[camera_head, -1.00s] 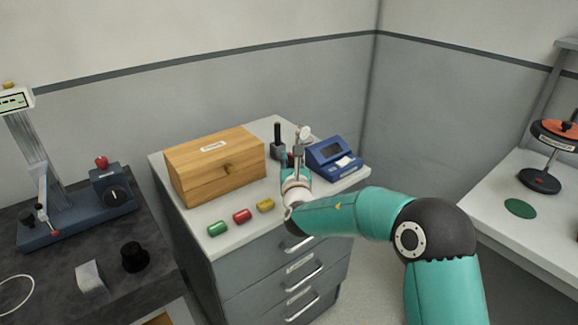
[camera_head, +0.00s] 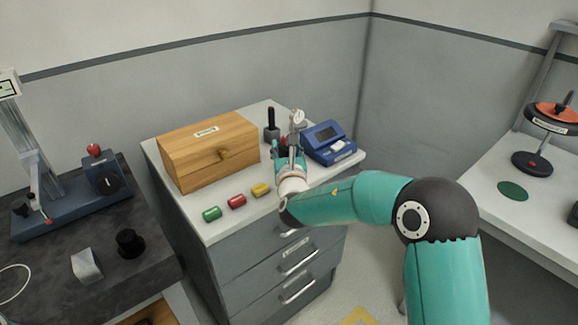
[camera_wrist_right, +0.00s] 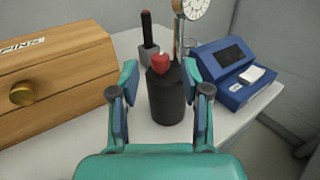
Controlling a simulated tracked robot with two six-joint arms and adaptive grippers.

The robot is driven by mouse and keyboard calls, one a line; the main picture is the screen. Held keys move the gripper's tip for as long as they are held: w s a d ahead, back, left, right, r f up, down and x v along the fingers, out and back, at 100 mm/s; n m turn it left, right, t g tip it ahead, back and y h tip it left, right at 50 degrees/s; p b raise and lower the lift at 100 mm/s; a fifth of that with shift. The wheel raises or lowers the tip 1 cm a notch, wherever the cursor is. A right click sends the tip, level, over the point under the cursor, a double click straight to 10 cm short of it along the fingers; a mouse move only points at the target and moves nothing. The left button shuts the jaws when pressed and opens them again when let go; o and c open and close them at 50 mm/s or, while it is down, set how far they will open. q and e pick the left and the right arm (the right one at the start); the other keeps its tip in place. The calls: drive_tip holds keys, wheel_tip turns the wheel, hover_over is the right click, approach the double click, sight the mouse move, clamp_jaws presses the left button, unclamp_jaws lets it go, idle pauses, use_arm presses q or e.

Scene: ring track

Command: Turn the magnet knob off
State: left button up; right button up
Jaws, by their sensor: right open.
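A red knob (camera_wrist_right: 160,62) sits at the top of a black cylindrical body (camera_wrist_right: 167,97) in the right wrist view. A thin post with a round white dial gauge (camera_wrist_right: 192,8) rises just behind it; the gauge also shows in the head view (camera_head: 298,116). My right gripper (camera_wrist_right: 160,76) is open, with one finger on each side of the knob and the black body. I cannot tell whether either finger touches them. In the head view my right gripper (camera_head: 288,152) hides most of the black body. My left gripper is out of view.
A wooden box (camera_head: 208,152) stands left of the gripper on the cabinet top. Green, red (camera_head: 237,201) and yellow cylinders lie in front. A dark bench is at left.

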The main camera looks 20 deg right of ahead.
drive_tip(key=v, duration=1)
